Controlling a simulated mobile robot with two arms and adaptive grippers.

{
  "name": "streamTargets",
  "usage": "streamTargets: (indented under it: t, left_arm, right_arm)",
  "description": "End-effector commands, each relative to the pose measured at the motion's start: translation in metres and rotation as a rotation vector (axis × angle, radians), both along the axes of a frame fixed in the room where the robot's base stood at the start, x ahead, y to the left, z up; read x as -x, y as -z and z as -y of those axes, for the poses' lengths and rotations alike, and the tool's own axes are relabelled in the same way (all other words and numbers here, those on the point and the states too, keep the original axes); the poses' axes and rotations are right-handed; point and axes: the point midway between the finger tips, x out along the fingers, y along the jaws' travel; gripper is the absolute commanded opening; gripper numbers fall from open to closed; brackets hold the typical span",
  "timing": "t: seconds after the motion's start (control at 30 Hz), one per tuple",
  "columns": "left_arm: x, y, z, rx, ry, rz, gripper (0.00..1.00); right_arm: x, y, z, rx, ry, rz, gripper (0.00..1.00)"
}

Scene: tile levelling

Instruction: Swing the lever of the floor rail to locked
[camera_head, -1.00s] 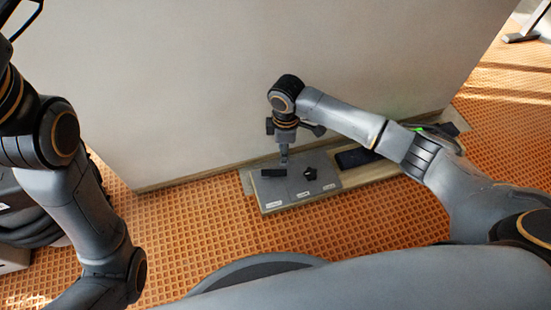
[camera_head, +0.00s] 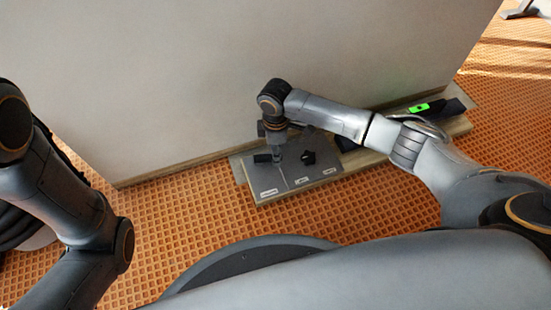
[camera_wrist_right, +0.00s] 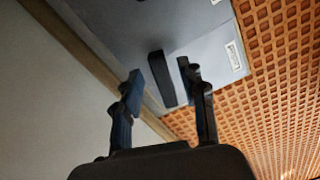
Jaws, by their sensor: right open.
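The floor rail (camera_head: 350,167) is a low wooden board along the wall, with a grey plate (camera_head: 277,179) at its left end. A black bar, apparently the lever (camera_head: 262,158), lies at the plate's left part, and it shows in the right wrist view (camera_wrist_right: 162,79). My right gripper (camera_head: 278,157) points down over the plate beside the bar. In the wrist view its open fingers (camera_wrist_right: 161,78) have the bar between their tips in the picture; I cannot tell whether they touch it. My left arm is at the left edge; its gripper is out of view.
A black knob (camera_head: 308,158) sits right of the bar on the plate. White labels (camera_head: 269,192) line the front edge, too small to read. A black object with a green patch (camera_head: 419,107) lies at the right end. The wall (camera_head: 180,80) rises close behind; orange grid floor is open in front.

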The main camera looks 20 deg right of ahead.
Motion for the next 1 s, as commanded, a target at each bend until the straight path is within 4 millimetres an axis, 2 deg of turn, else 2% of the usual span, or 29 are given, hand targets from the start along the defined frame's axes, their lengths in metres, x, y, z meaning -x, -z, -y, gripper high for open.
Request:
streamTargets:
  t: [0.03,0.1,0.47,0.5,0.7,1.0]
  left_arm:
    - [-0.0001,0.0079,0.0,0.0,0.0,0.0,0.64]
    - [0.0,0.0107,0.0001,0.0,0.0,0.0,0.64]
    - [0.0002,0.012,0.0002,-0.001,0.0,0.001,0.64]
    - [0.0002,0.012,0.0002,-0.001,0.0,0.001,0.64]
    - [0.0001,0.0119,0.0002,-0.001,0.0,0.001,0.64]
    - [0.0,0.0106,0.0002,-0.001,0.0,0.0,0.64]
  right_arm:
    - [-0.0001,0.0087,-0.0002,0.0,0.0,0.0,0.41]
    - [-0.0003,0.0126,-0.0002,-0.001,0.0,0.0,0.41]
    - [-0.0003,0.0148,-0.0002,-0.001,0.0,0.0,0.41]
    - [-0.0003,0.0148,-0.0002,-0.001,0.0,0.0,0.39]
    - [-0.0003,0.0148,-0.0002,-0.001,0.0,0.0,0.0]
    - [0.0,0.0142,-0.0003,-0.001,0.002,0.0,0.0]
